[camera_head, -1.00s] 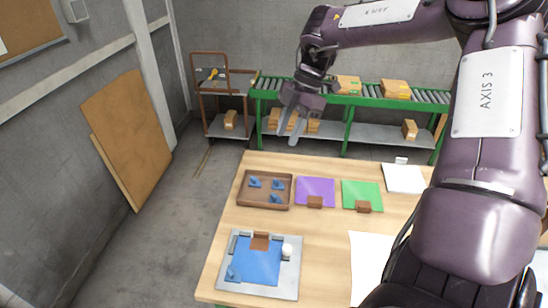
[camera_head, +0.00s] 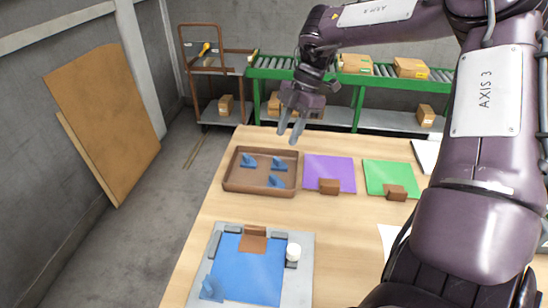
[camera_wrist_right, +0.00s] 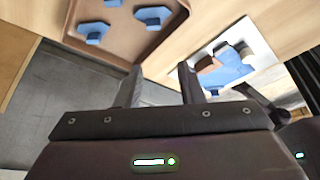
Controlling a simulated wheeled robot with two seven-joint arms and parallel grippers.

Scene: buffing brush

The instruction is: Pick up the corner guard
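Three blue corner guards lie in a brown tray (camera_head: 231,186) on the table: one at back left (camera_head: 247,161), one at back right (camera_head: 279,163), one at front (camera_head: 276,182). A similar blue piece (camera_head: 211,289) sits at the near left corner of a blue sheet (camera_head: 250,272) on a grey plate. My right gripper (camera_head: 289,134) points down, open and empty, above the tray's far right side in the head view. In the right wrist view its fingers (camera_wrist_right: 158,84) are apart, with blue guards (camera_wrist_right: 153,17) in the tray beyond them. My left gripper is not in view.
Purple (camera_head: 329,171) and green (camera_head: 388,176) sheets with brown blocks lie right of the tray. A conveyor (camera_head: 385,75) stands behind the table.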

